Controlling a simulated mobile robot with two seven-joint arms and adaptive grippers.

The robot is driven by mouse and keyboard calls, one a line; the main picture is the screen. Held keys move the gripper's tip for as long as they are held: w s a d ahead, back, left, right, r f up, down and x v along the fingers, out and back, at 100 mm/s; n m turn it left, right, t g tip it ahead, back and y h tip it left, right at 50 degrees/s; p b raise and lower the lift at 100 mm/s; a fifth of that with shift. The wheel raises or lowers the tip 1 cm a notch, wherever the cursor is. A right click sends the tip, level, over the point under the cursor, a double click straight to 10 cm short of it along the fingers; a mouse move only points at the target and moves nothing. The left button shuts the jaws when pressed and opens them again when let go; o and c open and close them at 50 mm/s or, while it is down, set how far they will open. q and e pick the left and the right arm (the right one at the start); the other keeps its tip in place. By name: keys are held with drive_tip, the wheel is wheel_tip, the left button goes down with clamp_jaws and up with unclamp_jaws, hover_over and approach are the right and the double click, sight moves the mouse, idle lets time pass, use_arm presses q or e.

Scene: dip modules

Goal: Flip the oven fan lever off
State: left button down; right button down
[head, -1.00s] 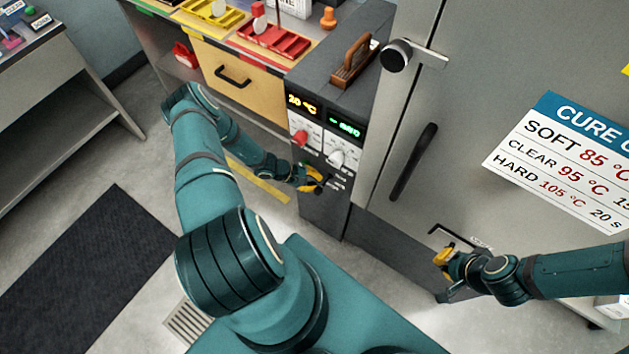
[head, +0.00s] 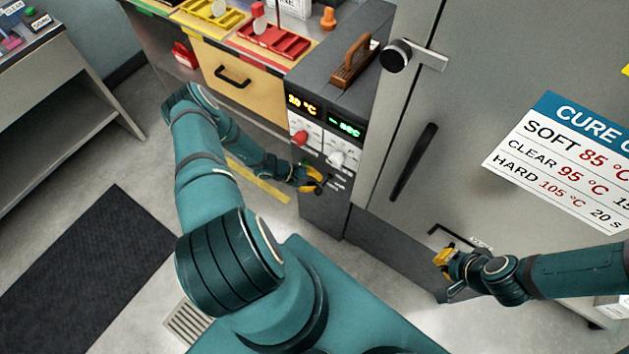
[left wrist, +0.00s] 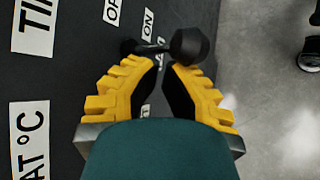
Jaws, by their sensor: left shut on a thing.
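The fan lever (left wrist: 188,47), a dark shaft with a round black knob, lies across the tips of my left gripper (left wrist: 156,66) in the left wrist view. ON and OFF labels (left wrist: 112,10) are on the dark panel beside it. My left gripper is shut on the lever. In the head view my left gripper (head: 319,180) is at the lower front of the dark control panel (head: 325,214), and the lever is mostly hidden there. My right gripper (head: 441,257) is by the lower part of the grey oven; its fingers are too small to judge.
Above my left gripper are a red knob (head: 299,137), a white knob (head: 336,158) and lit displays (head: 347,127). The large oven door (head: 470,190) with a long black handle (head: 413,162) stands to the right. Open floor lies left, with a dark mat (head: 85,270).

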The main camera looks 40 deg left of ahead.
use_arm(q)
drive_tip(key=shift+d+r, duration=0.1)
drive_tip(key=shift+d, duration=0.05)
drive_tip(key=shift+r+p, duration=0.6)
drive_tip(key=shift+r, duration=0.1)
use_arm(e)
drive_tip(key=shift+r, duration=0.6)
